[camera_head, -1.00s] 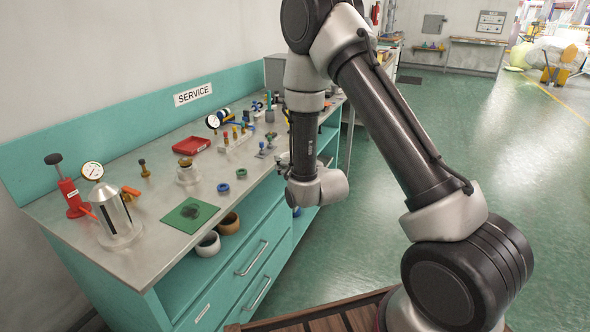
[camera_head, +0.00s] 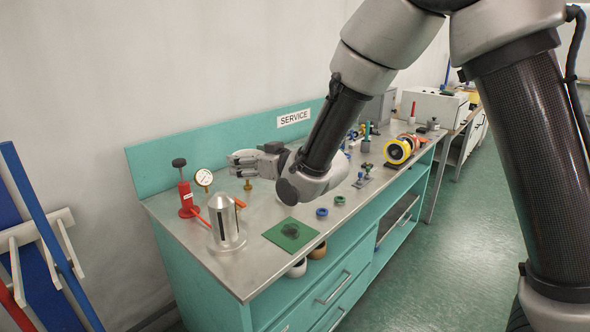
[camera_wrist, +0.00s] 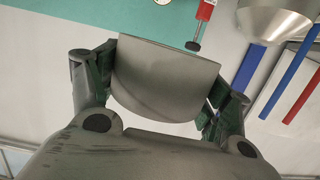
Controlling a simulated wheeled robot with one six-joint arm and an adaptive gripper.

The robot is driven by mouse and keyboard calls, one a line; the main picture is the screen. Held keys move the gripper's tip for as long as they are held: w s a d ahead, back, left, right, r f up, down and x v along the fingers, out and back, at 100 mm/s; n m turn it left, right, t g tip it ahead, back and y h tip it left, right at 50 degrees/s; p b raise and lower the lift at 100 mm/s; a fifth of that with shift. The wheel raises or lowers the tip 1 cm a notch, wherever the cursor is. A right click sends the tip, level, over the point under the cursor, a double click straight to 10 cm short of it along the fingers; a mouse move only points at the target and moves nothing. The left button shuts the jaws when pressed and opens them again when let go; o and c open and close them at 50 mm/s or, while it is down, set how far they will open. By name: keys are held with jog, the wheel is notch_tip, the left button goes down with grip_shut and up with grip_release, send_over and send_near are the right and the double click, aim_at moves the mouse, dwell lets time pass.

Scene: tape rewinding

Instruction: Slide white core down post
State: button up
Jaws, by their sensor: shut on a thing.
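My gripper (camera_head: 243,163) is above the back of the bench, pointing left, to the right of and higher than the metal post. In the wrist view its fingers (camera_wrist: 160,92) are shut on a smooth, rounded piece that looks grey in the shade, which I take for the white core (camera_wrist: 166,72). In the head view the core is hard to tell from the fingers. The silver post (camera_head: 226,212), with a tapered top and round base, stands upright near the bench's left end. A silver cone in the wrist view (camera_wrist: 272,18) looks like its top. Core and post are apart.
A red pump (camera_head: 186,195) with a black knob and a dial gauge (camera_head: 203,178) stand behind the post. A green mat (camera_head: 291,234) lies right of it, with blue and green rings beyond. A rack with blue bars (camera_head: 48,225) is at the far left.

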jog(key=s+a+r+g, duration=0.1)
jog(key=s+a, duration=0.1)
jog(key=s+a+r+n+y, duration=0.1)
jog(key=s+a, duration=0.1)
jog(key=s+a+n+g, duration=0.1)
jog(key=s+a, duration=0.1)
jog(key=a, duration=0.1)
jog(key=shift+r+g, duration=0.3)
jog(key=shift+r, duration=0.1)
jog(key=shift+d+f, duration=0.1)
jog(key=shift+f, duration=2.25)
jog(key=shift+r+y, duration=0.3)
jog(key=shift+r, duration=0.35)
jog(key=o, duration=1)
jog(key=shift+o, duration=0.2)
jog(key=v, duration=0.7)
jog(key=shift+d, duration=0.2)
